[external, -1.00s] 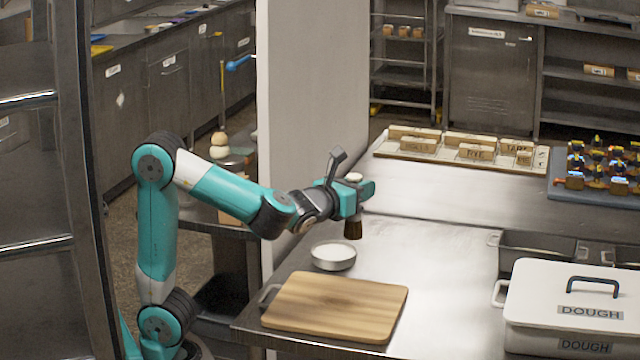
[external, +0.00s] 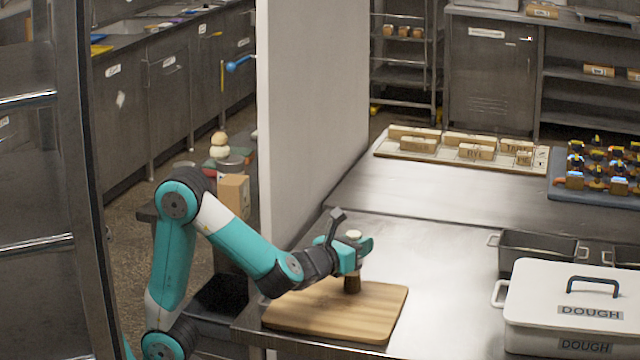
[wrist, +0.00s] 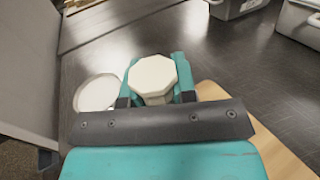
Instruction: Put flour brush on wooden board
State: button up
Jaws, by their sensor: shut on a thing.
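The flour brush (external: 352,284) is upright in my gripper (external: 352,250), its dark bristles pointing down over the back right part of the wooden board (external: 320,318). In the external view the bristle end is at or just above the board; I cannot tell if it touches. In the wrist view the brush's pale octagonal top (wrist: 153,76) sits between the teal fingers of my gripper (wrist: 155,85), which are shut on it. The board's edge shows at the right of the wrist view (wrist: 270,145).
A round white bowl (wrist: 98,92) stands on the metal table beside the board, hidden behind my arm in the external view. A white dough box (external: 570,290) and metal tins (external: 540,247) stand at the right. A tray of labelled blocks (external: 460,150) lies at the back.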

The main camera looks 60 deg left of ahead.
jog(key=shift+f, duration=0.2)
jog(key=o, duration=0.9)
jog(key=shift+o, duration=0.2)
jog(key=shift+r, duration=0.1)
jog(key=shift+s+r, duration=0.1)
jog(key=shift+r, duration=0.05)
jog(key=v, duration=0.7)
jog(key=shift+s, duration=0.15)
jog(key=shift+r, duration=0.1)
